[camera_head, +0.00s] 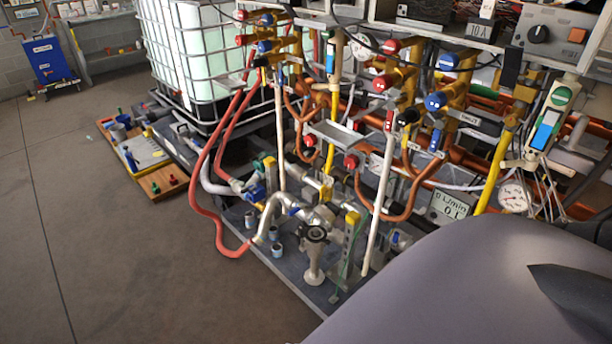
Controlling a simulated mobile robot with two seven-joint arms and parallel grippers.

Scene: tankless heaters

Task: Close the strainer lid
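A metal fitting that looks like the strainer (314,268) stands upright at the front of the pipe rig, low in the middle of the view. A dark round part (315,234) sits at its top. It is too small to tell whether this part is the lid, or whether the lid is open or shut. Silver pipes join the fitting from behind and from the left. Neither of my grippers is in view.
A large smooth grey surface (470,290) fills the lower right and hides part of the rig. Red hoses (208,212) loop left of the fitting. A white upright pipe (378,200) stands to its right. A caged white tank (190,60) stands behind. The floor (90,240) at left is clear.

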